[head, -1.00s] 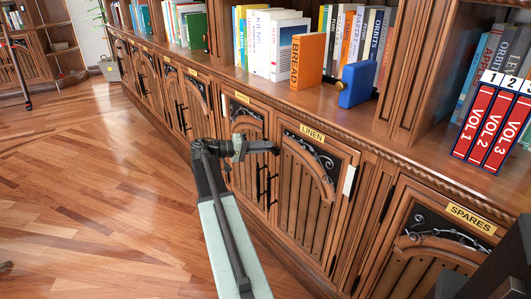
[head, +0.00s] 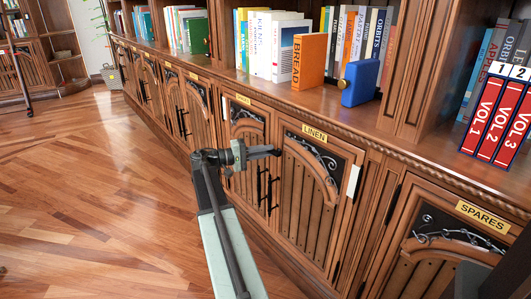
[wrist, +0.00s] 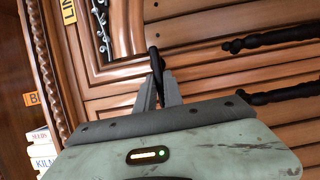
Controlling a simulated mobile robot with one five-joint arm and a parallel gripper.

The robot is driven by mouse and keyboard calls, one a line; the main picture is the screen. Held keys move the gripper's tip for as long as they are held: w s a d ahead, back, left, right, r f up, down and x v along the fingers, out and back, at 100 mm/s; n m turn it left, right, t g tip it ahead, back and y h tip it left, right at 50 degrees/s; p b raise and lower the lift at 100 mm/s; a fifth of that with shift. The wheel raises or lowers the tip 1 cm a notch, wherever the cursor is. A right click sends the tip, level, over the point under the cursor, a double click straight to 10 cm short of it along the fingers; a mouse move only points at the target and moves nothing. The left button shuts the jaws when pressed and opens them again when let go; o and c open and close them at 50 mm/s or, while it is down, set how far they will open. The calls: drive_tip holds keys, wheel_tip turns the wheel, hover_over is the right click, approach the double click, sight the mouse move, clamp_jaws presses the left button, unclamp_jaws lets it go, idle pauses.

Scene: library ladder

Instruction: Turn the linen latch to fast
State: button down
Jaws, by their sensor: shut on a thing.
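The linen cabinet door (head: 305,190) has a yellow LINEN label (head: 314,133) above it. A dark latch (wrist: 153,58) sits at the door's upper left edge, seen in the wrist view between my fingertips. My gripper (wrist: 160,82) is shut on it, with one grey finger on each side. The latch's bar lies roughly at right angles to the black door handles (wrist: 285,40). In the head view my gripper (head: 262,153) is at the upper left of the linen door, above the handles, and partly hides the latch.
The SPARES cabinet (head: 440,250) is at the right. Red volumes (head: 495,120) stand above it. The wooden floor (head: 90,190) at the left is clear.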

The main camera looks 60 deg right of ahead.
drive_tip(key=c, duration=1.5)
unclamp_jaws()
drive_tip(key=shift+o, duration=0.2)
drive_tip(key=v, duration=0.8)
